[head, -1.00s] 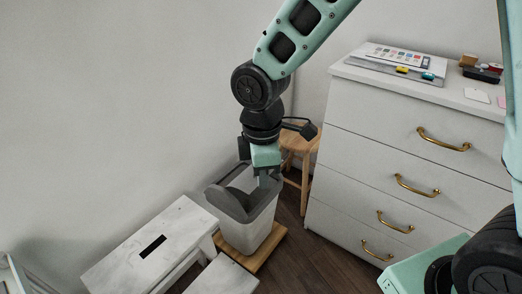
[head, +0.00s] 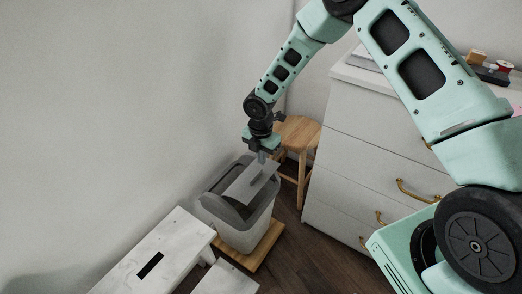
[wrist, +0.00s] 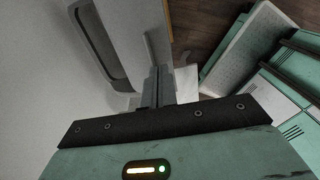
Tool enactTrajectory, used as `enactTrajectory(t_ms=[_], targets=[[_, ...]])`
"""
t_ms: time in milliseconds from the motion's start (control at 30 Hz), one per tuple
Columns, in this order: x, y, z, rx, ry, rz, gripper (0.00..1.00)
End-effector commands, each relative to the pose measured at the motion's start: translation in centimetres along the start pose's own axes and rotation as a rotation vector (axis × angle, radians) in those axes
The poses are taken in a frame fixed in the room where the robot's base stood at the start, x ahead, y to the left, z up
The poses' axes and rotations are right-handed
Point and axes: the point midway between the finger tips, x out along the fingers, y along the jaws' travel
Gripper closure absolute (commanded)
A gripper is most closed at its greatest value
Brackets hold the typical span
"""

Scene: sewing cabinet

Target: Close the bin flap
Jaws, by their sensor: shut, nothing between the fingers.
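The grey bin (head: 240,232) stands on a small wooden board beside the wall. Its flap (head: 250,183) is a light grey panel with a slot, lying tilted across the top. A dark opening shows along its near left side, inside the grey rim. My gripper (head: 262,158) is shut and empty, pointing down at the flap's far right edge. I cannot tell if the fingertips touch it. In the wrist view the shut fingers (wrist: 156,86) are beside the bin (wrist: 103,45), whose dark opening shows at upper left.
A wooden stool (head: 298,132) stands just behind the bin. A white drawer cabinet (head: 345,190) with brass handles is to the right. A white step stool (head: 160,258) with a slot is at front left. Some dark floor (head: 310,262) is clear between them.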

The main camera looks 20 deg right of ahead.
Motion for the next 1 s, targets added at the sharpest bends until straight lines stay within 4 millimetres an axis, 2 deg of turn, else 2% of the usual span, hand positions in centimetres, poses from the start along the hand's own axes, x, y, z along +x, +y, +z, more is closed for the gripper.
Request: enactTrajectory(t_ms=[33,200,400,600,1000], targets=[[1.3,-0.1,-0.1,0.0,0.002,-0.002,1.0],[4.7,-0.1,-0.1,0.001,0.002,-0.003,1.0],[7.5,0.0,-0.1,0.001,0.001,-0.001,1.0],[8.7,0.0,-0.1,0.001,0.0,0.0,1.0],[8.8,0.1,0.1,0.002,0.0,0.003,1.0]])
